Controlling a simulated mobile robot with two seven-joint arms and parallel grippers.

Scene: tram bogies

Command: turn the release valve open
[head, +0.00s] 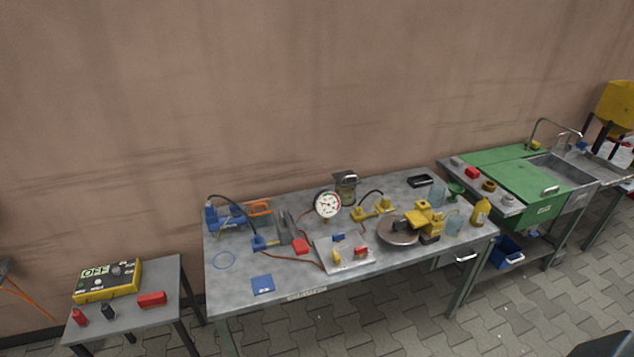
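A grey metal plate (345,264) lies on the middle workbench near its front edge. It carries a small blue handle (338,237), a yellow handle (337,257) and a red handle (361,252). A round white pressure gauge (327,204) stands just behind the plate. I cannot tell from this distance which handle is the release valve, or how it is turned. Neither of my grippers is in view.
The workbench (235,290) also holds a blue pump with a hose (226,216), a yellow clamp device (424,217) on a round disc, and a yellow bottle (480,211). A low table (125,318) with a yellow OFF box (108,280) stands left. A green sink bench (530,185) stands right.

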